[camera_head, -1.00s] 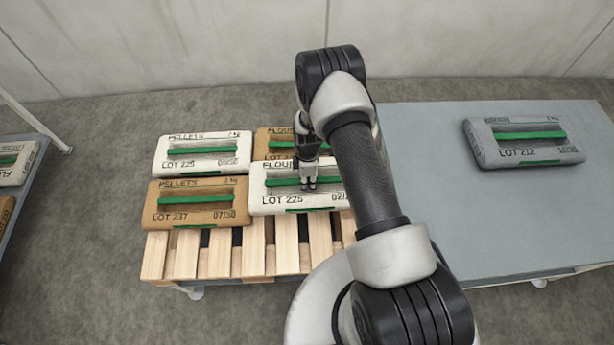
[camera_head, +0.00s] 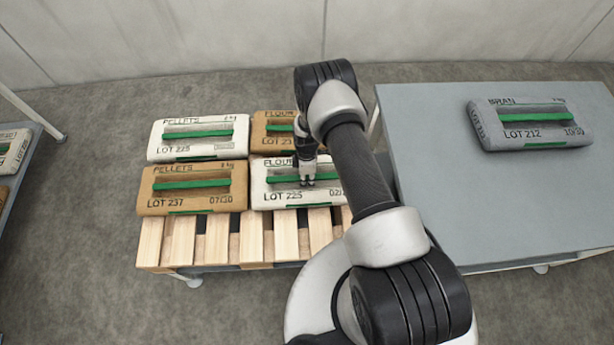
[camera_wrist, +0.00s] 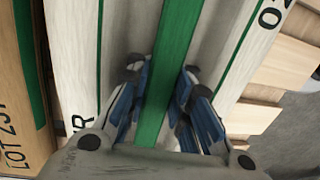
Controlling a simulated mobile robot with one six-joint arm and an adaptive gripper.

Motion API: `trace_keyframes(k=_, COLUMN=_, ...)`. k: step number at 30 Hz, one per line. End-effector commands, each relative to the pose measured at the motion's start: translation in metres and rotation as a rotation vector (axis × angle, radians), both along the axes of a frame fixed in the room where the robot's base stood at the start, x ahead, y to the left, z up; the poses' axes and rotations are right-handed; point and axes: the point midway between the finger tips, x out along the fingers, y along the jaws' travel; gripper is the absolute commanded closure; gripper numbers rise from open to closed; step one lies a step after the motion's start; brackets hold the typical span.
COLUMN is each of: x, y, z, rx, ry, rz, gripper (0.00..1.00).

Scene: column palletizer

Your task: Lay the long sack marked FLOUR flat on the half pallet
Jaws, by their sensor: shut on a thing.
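The white sack marked FLOUR, LOT 225 (camera_head: 279,196), lies flat at the front right of the sacks on the wooden half pallet (camera_head: 285,238). My gripper (camera_head: 307,182) is over its middle, with fingers on either side of its green strap. In the wrist view my gripper (camera_wrist: 160,90) is shut on the green strap (camera_wrist: 170,60), blue fingers along both edges. A brown sack also marked FLOUR (camera_head: 272,143) lies directly behind it, partly hidden by my arm. The white sack's right end is hidden behind my arm.
A white PELLETS sack (camera_head: 198,150) and a brown PELLETS sack (camera_head: 193,201) lie on the pallet's left side. A grey BRAN sack (camera_head: 528,136) lies on the grey table (camera_head: 450,200) at right. The pallet's front slats are bare.

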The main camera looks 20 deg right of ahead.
Motion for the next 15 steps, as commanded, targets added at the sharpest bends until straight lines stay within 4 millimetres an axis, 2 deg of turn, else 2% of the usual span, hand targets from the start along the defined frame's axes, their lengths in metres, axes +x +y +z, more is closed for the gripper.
trace_keyframes(k=10, x=0.0035, y=0.0, z=0.0003, rx=0.0, ry=-0.006, rz=0.0, gripper=1.0)
trace_keyframes(k=11, x=0.0008, y=-0.0001, z=-0.0017, rx=0.0, ry=-0.001, rz=0.0, gripper=0.85)
trace_keyframes(k=15, x=0.0007, y=0.0, z=-0.0008, rx=0.0, ry=-0.001, rz=0.0, gripper=0.76)
